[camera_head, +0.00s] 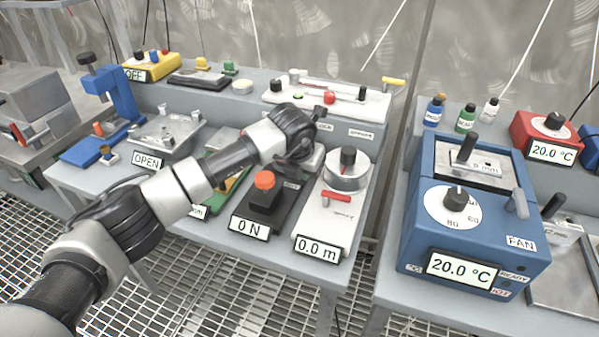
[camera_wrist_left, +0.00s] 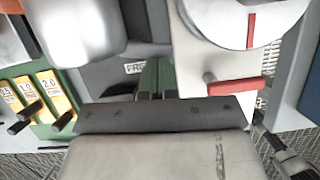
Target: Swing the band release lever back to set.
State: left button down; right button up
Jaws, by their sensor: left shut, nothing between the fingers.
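A white unit (camera_head: 322,222) with a round dial drum and a "0.0 m" display stands on the middle bench. A red lever (camera_head: 349,197) lies across its top, in front of the drum; I take it to be the band release lever. The red lever (camera_wrist_left: 235,87) also shows in the left wrist view, right of centre, below the white dial. My left gripper (camera_head: 291,172) is shut and empty, behind and left of the lever and apart from it. Its fingertips are hard to make out. My right gripper is not in view.
A black unit with an orange knob (camera_head: 265,181) and "0 N" display stands close left of the white unit. A blue heater box (camera_head: 468,232) stands across a gap to the right. A white device (camera_head: 327,98) is behind. Clear bench is scarce.

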pick_arm(q)
jog(key=shift+d+f, duration=0.1)
jog(key=shift+d, duration=0.05)
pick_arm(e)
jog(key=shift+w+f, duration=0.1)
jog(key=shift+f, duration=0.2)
pick_arm(q)
jog(key=shift+b, duration=0.35)
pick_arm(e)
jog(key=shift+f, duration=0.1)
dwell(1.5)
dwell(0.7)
